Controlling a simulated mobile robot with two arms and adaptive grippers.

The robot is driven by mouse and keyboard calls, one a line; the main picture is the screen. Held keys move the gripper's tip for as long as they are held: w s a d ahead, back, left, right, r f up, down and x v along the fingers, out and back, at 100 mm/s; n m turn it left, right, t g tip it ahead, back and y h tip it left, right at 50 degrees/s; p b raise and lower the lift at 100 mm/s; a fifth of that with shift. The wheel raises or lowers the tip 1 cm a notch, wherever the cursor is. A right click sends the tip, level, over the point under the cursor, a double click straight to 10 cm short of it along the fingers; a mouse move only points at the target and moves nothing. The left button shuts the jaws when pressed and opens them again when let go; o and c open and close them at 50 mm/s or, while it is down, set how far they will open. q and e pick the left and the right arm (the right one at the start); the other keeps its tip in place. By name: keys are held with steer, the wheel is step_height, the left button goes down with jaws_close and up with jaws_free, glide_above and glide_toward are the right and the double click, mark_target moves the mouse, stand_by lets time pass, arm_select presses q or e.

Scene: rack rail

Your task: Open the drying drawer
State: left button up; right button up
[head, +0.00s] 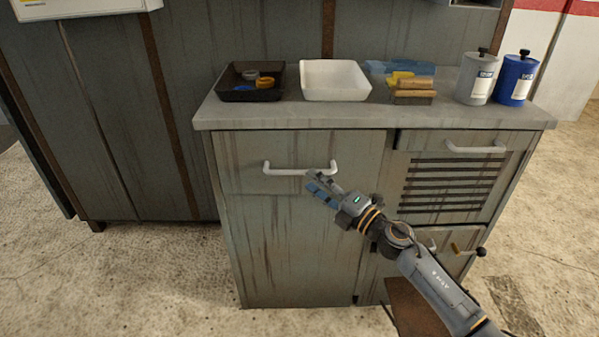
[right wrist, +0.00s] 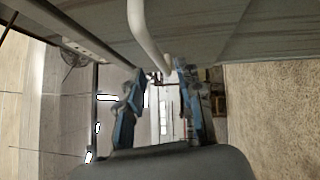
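A grey, stained cabinet (head: 290,235) carries a wide drawer front (head: 240,160) at its upper left with a white bar handle (head: 285,171). At its upper right is a slatted front (head: 450,185) with its own white handle (head: 475,149). Both fronts look closed; which one is the drying drawer is not marked. My right gripper (head: 318,184) is just below the right end of the left handle. In the right wrist view its blue fingers (right wrist: 160,75) are apart, with the white handle (right wrist: 146,30) reaching toward the gap between the tips. Contact cannot be told. My left gripper is not in view.
The worktop (head: 290,115) holds a black tray (head: 250,94), a white tray (head: 335,82), a wooden block (head: 412,97), a grey canister (head: 476,80) and a blue canister (head: 513,80). A black-knobbed lever (head: 480,252) sticks out at lower right. Floor (head: 150,270) at left is clear.

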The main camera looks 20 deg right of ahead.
mark_target(300, 172)
steer(key=x, duration=0.5)
steer(key=shift+w+a, duration=0.15)
steer(key=shift+w, duration=0.2)
jaws_close()
